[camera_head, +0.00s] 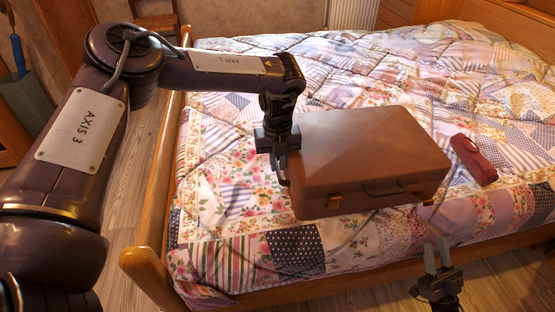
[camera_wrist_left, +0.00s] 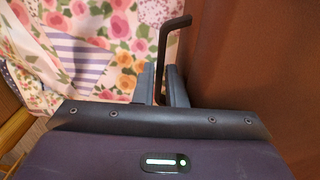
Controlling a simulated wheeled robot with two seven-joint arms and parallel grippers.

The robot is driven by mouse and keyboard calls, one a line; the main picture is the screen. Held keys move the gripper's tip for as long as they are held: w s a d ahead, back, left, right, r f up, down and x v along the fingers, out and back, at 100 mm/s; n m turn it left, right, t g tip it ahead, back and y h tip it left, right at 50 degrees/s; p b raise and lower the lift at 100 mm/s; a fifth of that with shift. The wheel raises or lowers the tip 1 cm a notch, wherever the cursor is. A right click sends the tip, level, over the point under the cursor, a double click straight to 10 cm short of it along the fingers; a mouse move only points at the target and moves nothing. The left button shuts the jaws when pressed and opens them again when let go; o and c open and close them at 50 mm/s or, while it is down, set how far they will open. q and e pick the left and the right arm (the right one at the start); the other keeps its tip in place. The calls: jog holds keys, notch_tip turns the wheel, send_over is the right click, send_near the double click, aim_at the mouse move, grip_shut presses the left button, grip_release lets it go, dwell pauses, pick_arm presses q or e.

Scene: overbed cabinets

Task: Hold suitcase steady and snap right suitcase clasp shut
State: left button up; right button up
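The brown suitcase (camera_head: 365,140) lies flat on the bed with its lid down. Its front handle (camera_head: 385,188) and left clasp (camera_head: 334,201) face me. The right clasp (camera_head: 428,202) is small near the front right corner; I cannot tell its state. My left gripper (camera_head: 280,168) is at the suitcase's left side. In the left wrist view its fingers (camera_wrist_left: 161,88) sit close on both sides of a dark bent side handle (camera_wrist_left: 163,50), beside the suitcase wall (camera_wrist_left: 250,70). My right gripper (camera_head: 437,257) is empty, fingers apart and pointing up, in front of the bed below the right clasp.
A dark red case (camera_head: 474,160) lies on the patchwork quilt (camera_head: 235,185) right of the suitcase. The wooden bed rail (camera_head: 300,294) runs along the front, with a bedpost (camera_head: 145,268) at the left. The quilt behind the suitcase is clear.

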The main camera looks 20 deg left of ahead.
aim_at(429, 205)
jog(key=shift+o, duration=0.3)
dwell(1.5)
jog(key=shift+o, duration=0.9)
notch_tip(429, 205, up, 8)
jog(key=s+d+n+g+h, duration=0.1)
jog(key=s+g+h, duration=0.2)
jog(key=g+h, duration=0.35)
jog(key=shift+t, duration=0.45)
jog(key=x, duration=1.2)
jog(key=shift+w, duration=0.1)
